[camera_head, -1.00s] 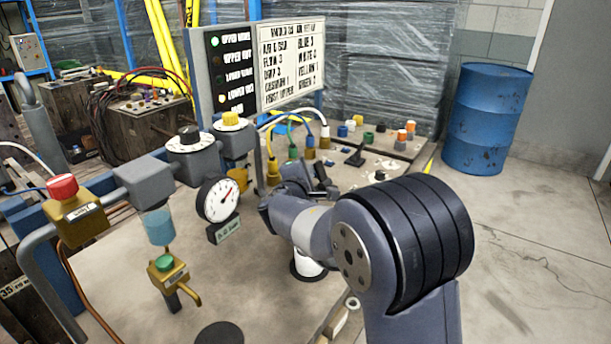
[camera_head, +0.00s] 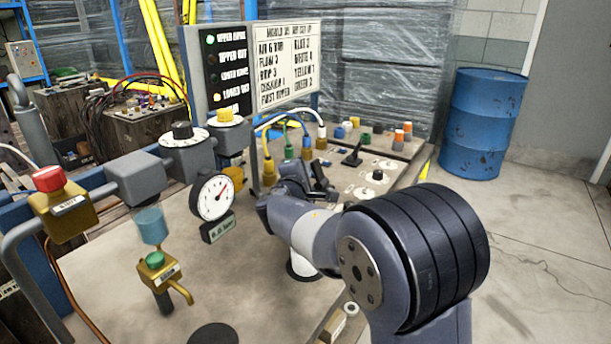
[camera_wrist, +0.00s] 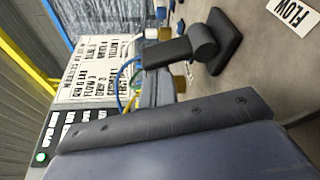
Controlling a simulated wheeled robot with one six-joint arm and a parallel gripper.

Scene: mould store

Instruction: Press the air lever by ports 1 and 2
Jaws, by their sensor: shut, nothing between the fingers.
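A black lever (camera_head: 352,155) stands on the panel right of the hoses in the head view. A black lever on a dark base (camera_wrist: 212,42) shows close up at the top of the wrist view; whether it is the same one I cannot tell. A second dark rod (camera_head: 318,172) rises beside my gripper (camera_head: 292,185); lever or gripper part is unclear. My gripper is shut and empty, close to the near hose ports, its fingertips partly hidden. Contact with a lever cannot be made out. Yellow (camera_head: 268,165), green (camera_head: 289,150), blue (camera_head: 306,145) and white (camera_head: 321,132) hoses are plugged in.
A pressure gauge (camera_head: 212,197), a red-topped valve (camera_head: 62,200) and a green-topped valve (camera_head: 158,270) stand on the left. A set-up board (camera_head: 286,62) rises behind. Dials and coloured plugs lie right of the hoses. A blue barrel (camera_head: 483,122) stands beyond the bench.

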